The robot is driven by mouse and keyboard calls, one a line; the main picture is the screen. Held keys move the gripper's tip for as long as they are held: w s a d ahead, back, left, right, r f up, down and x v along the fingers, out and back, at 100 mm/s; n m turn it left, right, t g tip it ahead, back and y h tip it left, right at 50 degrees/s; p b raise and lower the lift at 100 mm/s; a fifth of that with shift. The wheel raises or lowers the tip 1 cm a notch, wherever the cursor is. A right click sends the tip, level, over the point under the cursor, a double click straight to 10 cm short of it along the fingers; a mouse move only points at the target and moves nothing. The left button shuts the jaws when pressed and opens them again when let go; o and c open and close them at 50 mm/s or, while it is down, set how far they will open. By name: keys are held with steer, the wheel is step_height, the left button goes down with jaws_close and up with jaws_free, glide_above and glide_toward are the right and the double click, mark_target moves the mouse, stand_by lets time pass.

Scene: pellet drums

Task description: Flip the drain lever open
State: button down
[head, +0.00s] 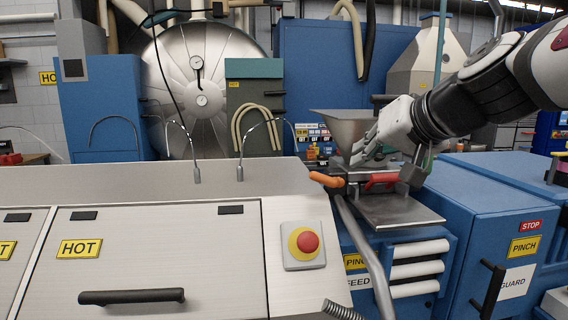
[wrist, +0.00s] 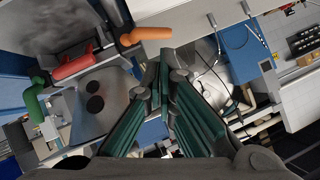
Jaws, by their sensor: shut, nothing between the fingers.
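Three coloured lever handles show: an orange one (head: 326,179), a red one (head: 380,180) and a green one (head: 428,160). I cannot tell from any label which is the drain lever. My gripper (head: 362,160) is shut and empty, above the metal tray of the blue machine, near the orange and red handles. In the wrist view my fingertips (wrist: 165,62) are together, just below the orange handle (wrist: 147,35) in the picture and apart from it. The red handle (wrist: 75,65) and green handle (wrist: 34,102) lie to the left there.
A metal hopper (head: 335,125) stands behind my gripper. A long steel cabinet (head: 160,250) with a red stop button (head: 307,243) fills the left. A grey pipe (head: 365,250) rises in front of the blue machine. A blue cabinet (head: 480,200) stands at right.

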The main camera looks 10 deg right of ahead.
mark_target(322, 180)
steer(key=b+x, duration=0.1)
steer(key=x, duration=1.2)
steer(key=shift+w+f, duration=0.1)
steer(key=shift+f, duration=0.15)
steer(key=shift+a, duration=0.1)
steer(key=shift+a+f+n+h+p, duration=0.3)
steer(key=shift+f+n+h+p, duration=0.1)
steer(key=shift+h+p, duration=0.1)
steer(key=shift+a+f+b, duration=0.2)
steer(key=shift+f+b, duration=0.3)
steer(key=shift+b, duration=0.1)
steer(key=shift+r, duration=0.15)
